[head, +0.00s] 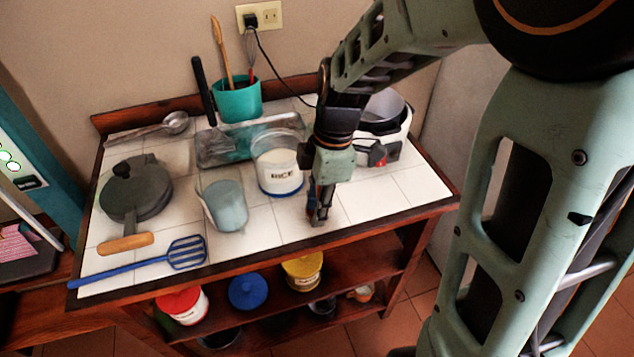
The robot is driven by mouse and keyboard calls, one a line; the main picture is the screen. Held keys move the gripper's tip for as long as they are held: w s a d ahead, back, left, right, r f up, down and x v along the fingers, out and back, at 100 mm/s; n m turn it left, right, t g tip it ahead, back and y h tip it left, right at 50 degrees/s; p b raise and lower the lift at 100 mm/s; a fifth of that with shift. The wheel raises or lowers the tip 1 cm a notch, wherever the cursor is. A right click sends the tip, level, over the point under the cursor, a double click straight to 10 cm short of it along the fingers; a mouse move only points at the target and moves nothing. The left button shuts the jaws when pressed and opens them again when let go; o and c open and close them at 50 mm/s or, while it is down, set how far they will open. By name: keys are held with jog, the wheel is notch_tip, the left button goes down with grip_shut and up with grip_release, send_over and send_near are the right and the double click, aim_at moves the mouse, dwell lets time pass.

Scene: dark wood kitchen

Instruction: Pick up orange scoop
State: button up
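My gripper (320,218) points down over the front part of the white tiled tabletop (372,203), just right of the rice container (279,172). Its fingers are seen nearly edge-on, so I cannot tell whether they are open or shut. A bit of blue shows beside the fingers; I cannot tell what it is. No orange scoop can be made out clearly on the tabletop. A small orange and pale item (362,293) lies on the lower shelf at the right; it is too small to tell whether it is the scoop.
A clear cup (226,205), dark pan (136,193), blue slotted turner (140,264), glass dish (215,148), teal utensil holder (238,101) and white cooker (396,128) crowd the tabletop. Red, blue and yellow-lidded containers stand on the shelf below. The front right tabletop is clear.

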jog(key=shift+c, duration=0.4)
grip_shut()
jog(key=shift+r, duration=0.1)
